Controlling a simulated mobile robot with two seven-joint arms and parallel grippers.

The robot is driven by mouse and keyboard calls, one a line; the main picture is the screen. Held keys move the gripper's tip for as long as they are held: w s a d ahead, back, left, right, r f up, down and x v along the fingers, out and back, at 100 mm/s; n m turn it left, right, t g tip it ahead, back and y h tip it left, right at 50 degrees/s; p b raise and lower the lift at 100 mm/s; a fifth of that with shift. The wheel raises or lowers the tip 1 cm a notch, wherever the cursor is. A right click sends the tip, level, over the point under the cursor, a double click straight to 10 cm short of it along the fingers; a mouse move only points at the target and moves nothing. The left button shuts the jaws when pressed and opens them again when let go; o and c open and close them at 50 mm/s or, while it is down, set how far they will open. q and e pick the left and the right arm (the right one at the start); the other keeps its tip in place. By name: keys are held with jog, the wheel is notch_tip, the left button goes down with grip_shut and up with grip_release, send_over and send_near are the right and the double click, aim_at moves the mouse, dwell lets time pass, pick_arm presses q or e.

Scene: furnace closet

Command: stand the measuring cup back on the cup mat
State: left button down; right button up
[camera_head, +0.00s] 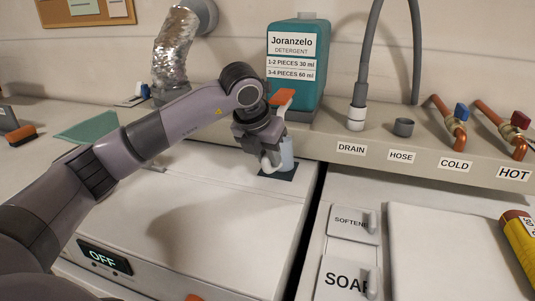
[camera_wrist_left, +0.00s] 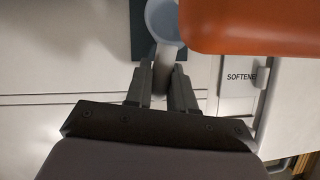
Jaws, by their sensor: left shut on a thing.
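The measuring cup (camera_head: 287,154) is a small pale blue cup, seen upright in the head view and partly hidden behind my gripper. My left gripper (camera_head: 269,162) points down beside it. In the left wrist view the fingers (camera_wrist_left: 164,85) are shut on the grey handle of the cup (camera_wrist_left: 163,18), whose round opening shows at the top edge. The dark cup mat (camera_head: 279,173) lies under the cup on the white top; part of it also shows in the wrist view (camera_wrist_left: 139,35). I cannot tell whether the cup's base touches the mat. My right gripper is not in view.
A teal detergent bottle (camera_head: 297,85) stands on the shelf behind, with an orange part (camera_head: 282,97) jutting out just above the cup. A dark gap (camera_head: 309,220) runs right of the mat. The white top (camera_head: 220,210) in front is clear.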

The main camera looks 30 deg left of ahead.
pick_arm(q)
jog(key=shift+f, duration=0.2)
jog(key=c, duration=0.9)
grip_release()
jog(key=shift+b+v, duration=0.5)
jog(key=shift+v, duration=3.1)
